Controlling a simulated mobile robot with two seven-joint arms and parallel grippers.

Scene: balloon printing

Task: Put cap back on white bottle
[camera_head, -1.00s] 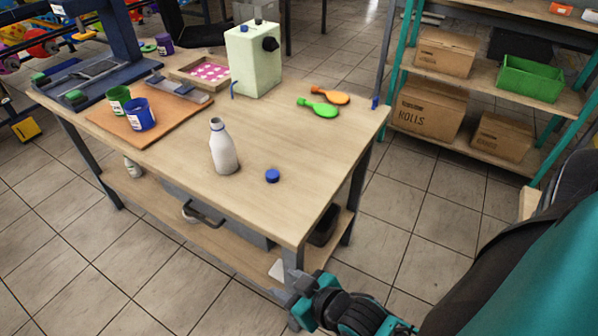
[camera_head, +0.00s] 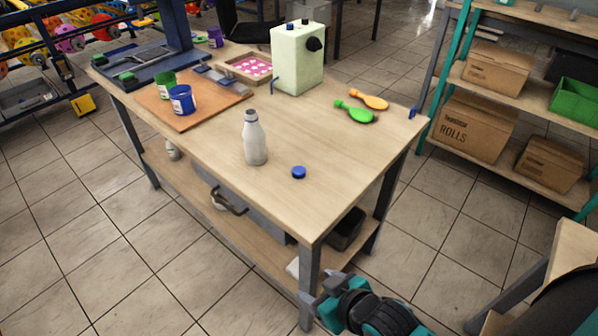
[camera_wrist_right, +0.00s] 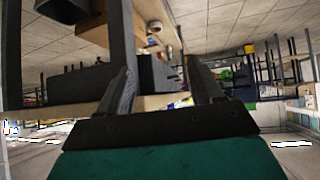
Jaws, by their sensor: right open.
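The white bottle (camera_head: 255,141) stands upright and uncapped on the wooden table (camera_head: 215,160), near its front edge. The blue cap (camera_head: 298,172) lies on the table just to the right of the bottle, apart from it. My right gripper (camera_head: 308,299) is low at the table's front right corner, below the tabletop and away from both bottle and cap. In the right wrist view its two fingers (camera_wrist_right: 160,85) are spread with nothing between them. My left gripper is not in view.
A pale green machine (camera_head: 297,58) stands at the back of the table. Green (camera_head: 165,83) and blue (camera_head: 182,100) ink cups stand on a brown board (camera_head: 215,108). The tabletop around the cap is clear.

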